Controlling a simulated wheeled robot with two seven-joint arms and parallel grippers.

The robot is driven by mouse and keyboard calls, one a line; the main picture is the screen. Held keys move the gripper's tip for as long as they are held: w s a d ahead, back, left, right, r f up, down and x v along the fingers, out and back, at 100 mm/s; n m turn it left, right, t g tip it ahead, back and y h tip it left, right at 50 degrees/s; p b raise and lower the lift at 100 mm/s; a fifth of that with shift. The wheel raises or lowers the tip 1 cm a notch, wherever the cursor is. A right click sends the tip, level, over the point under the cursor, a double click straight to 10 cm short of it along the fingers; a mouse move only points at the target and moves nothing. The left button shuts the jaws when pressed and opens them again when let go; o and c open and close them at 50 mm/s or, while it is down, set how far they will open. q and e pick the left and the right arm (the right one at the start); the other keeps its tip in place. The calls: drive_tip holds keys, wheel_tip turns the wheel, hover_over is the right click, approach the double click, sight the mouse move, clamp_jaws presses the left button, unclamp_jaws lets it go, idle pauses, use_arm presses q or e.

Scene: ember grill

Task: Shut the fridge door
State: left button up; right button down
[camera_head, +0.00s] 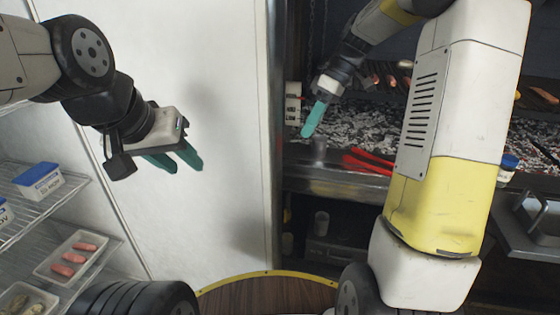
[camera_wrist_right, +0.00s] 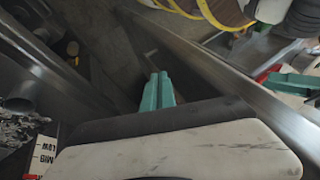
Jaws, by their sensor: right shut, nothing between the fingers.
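The fridge is open at the left of the head view, its wire shelves (camera_head: 70,205) showing. A large white panel (camera_head: 225,80), which looks like the fridge door, stands upright between the shelves and the grill. My left gripper (camera_head: 187,163) is in front of this panel, its two teal fingers a little apart and empty. I cannot tell whether they touch the panel. My right gripper (camera_head: 308,133) is right of the panel's edge, over the grill's front, shut and empty. Its teal fingers also show in the right wrist view (camera_wrist_right: 157,92).
A blue-lidded tub (camera_head: 39,183) and a tray of sausages (camera_head: 72,256) sit on the fridge shelves. The grill has glowing-ash coals (camera_head: 455,135), a metal front ledge (camera_head: 335,182) and red tongs (camera_head: 368,162). My right arm hides part of the grill.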

sight(282, 171)
drive_tip(key=shift+s+a+f+n+g+y, duration=0.25)
drive_tip(key=shift+s+a+f+n, duration=0.2)
drive_tip(key=shift+a+f, duration=1.1)
drive_tip(key=shift+s+a+f+n+g+y, duration=0.3)
drive_tip(key=shift+s+a+f, duration=0.4)
drive_tip(key=shift+f, duration=1.5)
drive_tip(key=shift+s+a+f+n+g+y, duration=0.15)
drive_tip(key=shift+s+a+f+n, duration=0.25)
drive_tip(key=shift+a+f, duration=1.2)
drive_tip(key=shift+d+f, duration=0.25)
